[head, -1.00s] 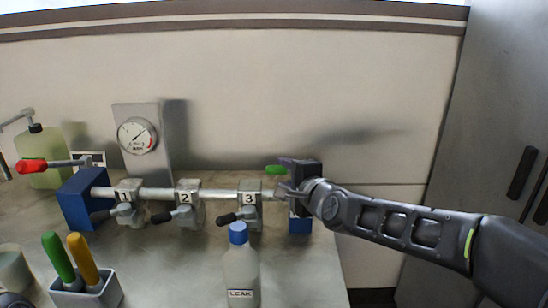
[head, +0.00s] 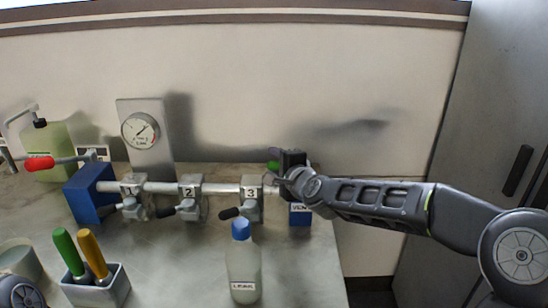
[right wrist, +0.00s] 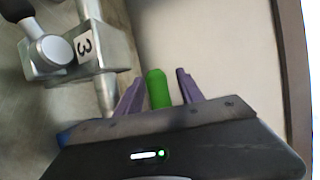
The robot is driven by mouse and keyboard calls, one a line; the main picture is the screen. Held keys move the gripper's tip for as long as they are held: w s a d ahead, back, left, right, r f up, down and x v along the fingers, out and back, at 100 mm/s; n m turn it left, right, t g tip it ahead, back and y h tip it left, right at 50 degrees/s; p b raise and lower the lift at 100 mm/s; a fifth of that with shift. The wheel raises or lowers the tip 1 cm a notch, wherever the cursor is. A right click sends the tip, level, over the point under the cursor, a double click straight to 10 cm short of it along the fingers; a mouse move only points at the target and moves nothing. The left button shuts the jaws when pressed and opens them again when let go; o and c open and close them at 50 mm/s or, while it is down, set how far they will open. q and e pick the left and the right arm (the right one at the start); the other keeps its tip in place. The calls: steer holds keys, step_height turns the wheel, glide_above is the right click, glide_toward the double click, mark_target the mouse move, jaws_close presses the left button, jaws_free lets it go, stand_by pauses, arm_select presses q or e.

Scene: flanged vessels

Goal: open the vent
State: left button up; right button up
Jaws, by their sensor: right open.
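The vent is a blue block with a partly hidden label (head: 300,216) at the right end of the pipe. Its green handle (head: 273,165) peeks out left of my right gripper. My right gripper (right wrist: 158,92) is open, and the green handle (right wrist: 158,90) stands between its two purple fingers in the right wrist view, with gaps on both sides. The gripper hides most of the vent's top in the head view. My left gripper is not in view; a rounded dark part of mine shows at the lower left.
Valves numbered 1 (head: 131,197), 2 (head: 190,200) and 3 (head: 252,197) sit along the pipe with black levers. A bottle with a blue cap (head: 242,268) stands in front of valve 3. A gauge (head: 140,131), a red-handled lever (head: 40,163) and a screwdriver holder (head: 100,290) are left.

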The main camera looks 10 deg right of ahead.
steer(key=shift+w+a+f, duration=0.1)
steer(key=shift+w+f, duration=0.1)
steer(key=shift+w, duration=0.3)
jaws_close()
stand_by(1.2)
